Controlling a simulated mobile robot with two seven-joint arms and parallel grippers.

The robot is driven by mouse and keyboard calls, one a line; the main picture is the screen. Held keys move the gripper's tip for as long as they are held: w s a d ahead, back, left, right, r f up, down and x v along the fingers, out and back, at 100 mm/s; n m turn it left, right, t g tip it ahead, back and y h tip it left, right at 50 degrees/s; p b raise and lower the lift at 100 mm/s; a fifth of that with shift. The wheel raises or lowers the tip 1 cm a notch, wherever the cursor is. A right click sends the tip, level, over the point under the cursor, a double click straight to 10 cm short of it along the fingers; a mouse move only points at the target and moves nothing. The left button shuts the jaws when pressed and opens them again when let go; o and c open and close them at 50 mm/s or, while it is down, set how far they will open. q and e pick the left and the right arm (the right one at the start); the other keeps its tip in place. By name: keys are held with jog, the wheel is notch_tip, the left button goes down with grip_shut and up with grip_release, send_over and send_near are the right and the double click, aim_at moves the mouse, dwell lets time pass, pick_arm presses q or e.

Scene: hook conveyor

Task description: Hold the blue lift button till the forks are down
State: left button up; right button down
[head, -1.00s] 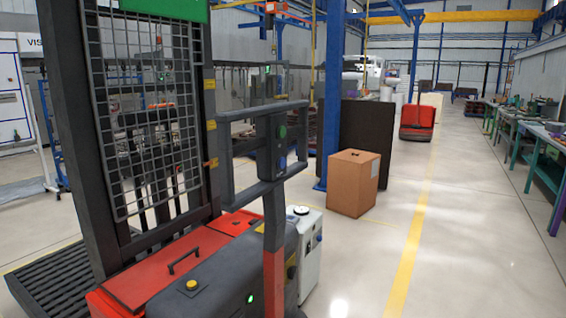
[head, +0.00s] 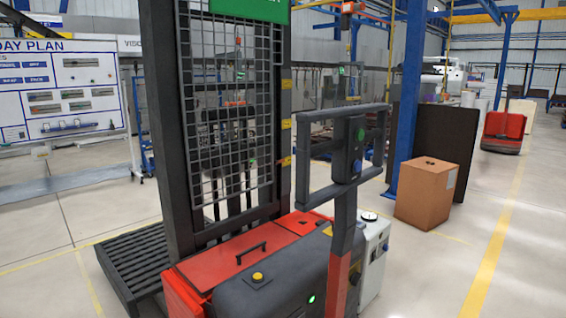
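A red and dark grey stacker truck (head: 222,258) stands close in front of me in the head view. Its tall mast with a wire mesh guard (head: 233,105) rises above the body. The tiller handle (head: 345,150) carries a control panel with a green button (head: 361,134) above a blue button (head: 357,167). A yellow knob (head: 257,277) and a lit green lamp (head: 311,299) are on the body. The forks are not clearly visible; a dark slatted pallet (head: 134,262) lies low at the truck's left. Neither of my grippers is in view.
A cardboard box (head: 426,193) stands on the floor right of the truck, before a dark panel (head: 441,146) and a blue post (head: 407,98). A whiteboard (head: 70,88) stands at the left. The floor at the right is clear around a yellow line (head: 490,262).

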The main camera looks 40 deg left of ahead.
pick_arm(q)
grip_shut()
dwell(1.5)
